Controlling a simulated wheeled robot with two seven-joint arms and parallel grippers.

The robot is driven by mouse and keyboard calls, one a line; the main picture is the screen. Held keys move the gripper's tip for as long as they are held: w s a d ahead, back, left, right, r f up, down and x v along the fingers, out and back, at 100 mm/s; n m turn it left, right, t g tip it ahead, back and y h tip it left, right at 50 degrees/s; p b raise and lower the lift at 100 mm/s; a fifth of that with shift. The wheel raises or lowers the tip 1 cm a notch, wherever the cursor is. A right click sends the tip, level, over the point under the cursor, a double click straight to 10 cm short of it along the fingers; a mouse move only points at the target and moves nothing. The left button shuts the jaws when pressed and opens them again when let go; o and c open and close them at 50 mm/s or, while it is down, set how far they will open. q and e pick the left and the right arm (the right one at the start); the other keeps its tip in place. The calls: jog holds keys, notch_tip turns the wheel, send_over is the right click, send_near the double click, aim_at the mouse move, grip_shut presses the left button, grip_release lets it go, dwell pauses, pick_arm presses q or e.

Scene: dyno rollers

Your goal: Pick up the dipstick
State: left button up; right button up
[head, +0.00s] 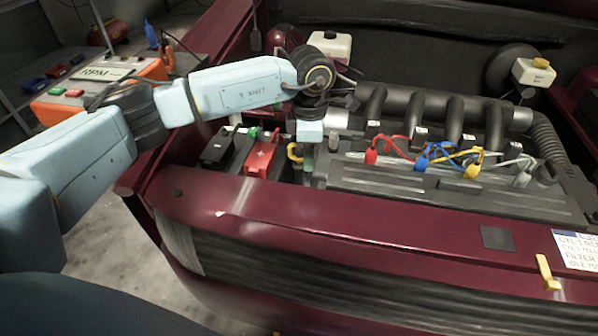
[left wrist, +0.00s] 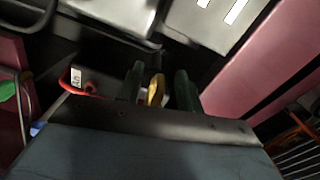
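The dipstick's yellow loop handle (head: 294,152) stands at the left end of the engine, beside the battery. My left gripper (head: 307,160) points down right beside it and partly hides it. In the left wrist view the yellow handle (left wrist: 156,91) shows between the two dark green fingers of my left gripper (left wrist: 159,88). The fingers are apart, with a gap seen on each side of the handle. The dipstick's shaft is hidden. My right gripper is in neither view.
A battery with a red clamp (head: 261,158) and a black clamp (head: 217,147) is just left of the gripper. The engine cover (head: 440,190) with coloured leads lies to the right. The maroon front panel (head: 330,220) runs along the near side. A yellow lever (head: 546,272) is at front right.

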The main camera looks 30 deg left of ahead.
pick_arm(q)
grip_shut()
jog(key=shift+r, duration=0.1)
dwell(0.3)
